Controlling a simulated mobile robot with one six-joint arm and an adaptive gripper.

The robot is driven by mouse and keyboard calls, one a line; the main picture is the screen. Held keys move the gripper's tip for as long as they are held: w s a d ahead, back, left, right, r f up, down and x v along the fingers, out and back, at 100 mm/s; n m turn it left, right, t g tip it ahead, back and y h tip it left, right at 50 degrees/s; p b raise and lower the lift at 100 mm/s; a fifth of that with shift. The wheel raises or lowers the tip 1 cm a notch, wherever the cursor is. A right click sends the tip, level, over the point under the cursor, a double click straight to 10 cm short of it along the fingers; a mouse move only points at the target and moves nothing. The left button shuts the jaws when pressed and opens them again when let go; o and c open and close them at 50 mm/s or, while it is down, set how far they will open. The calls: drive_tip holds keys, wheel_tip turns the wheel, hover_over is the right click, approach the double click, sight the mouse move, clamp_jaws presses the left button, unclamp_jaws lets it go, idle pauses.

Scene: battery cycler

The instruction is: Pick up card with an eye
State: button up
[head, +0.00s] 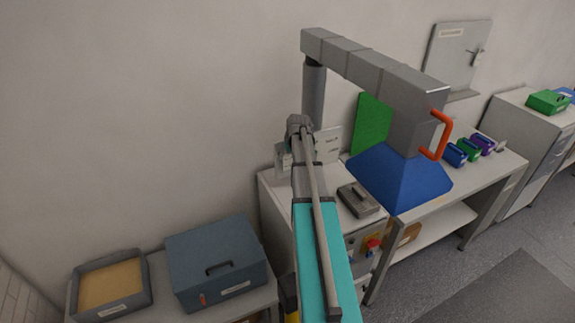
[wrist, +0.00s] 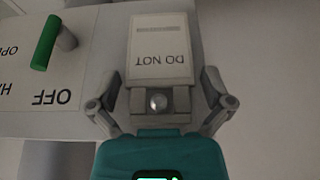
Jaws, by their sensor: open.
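A white card (wrist: 161,45) with upside-down "DO NOT" lettering shows at the top middle of the wrist view. A grey piece with a shiny round spot (wrist: 158,102) lies at its near edge; I cannot tell whether this is the card's eye. My gripper (wrist: 159,80) is open, with one finger on each side of the card's near end. The fingers look apart from the card. In the head view my arm reaches toward the white panel by the wall, and the card cannot be made out there.
A panel (wrist: 35,115) with a green handle (wrist: 47,42) and "OFF" lettering is left of the card. A blue-grey box (head: 215,262) stands lower left.

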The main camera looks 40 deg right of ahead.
drive_tip(key=shift+w+f+b, duration=0.2)
drive_tip(key=shift+f+b, duration=0.1)
drive_tip(key=shift+f, duration=0.25)
drive_tip(key=c, duration=0.6)
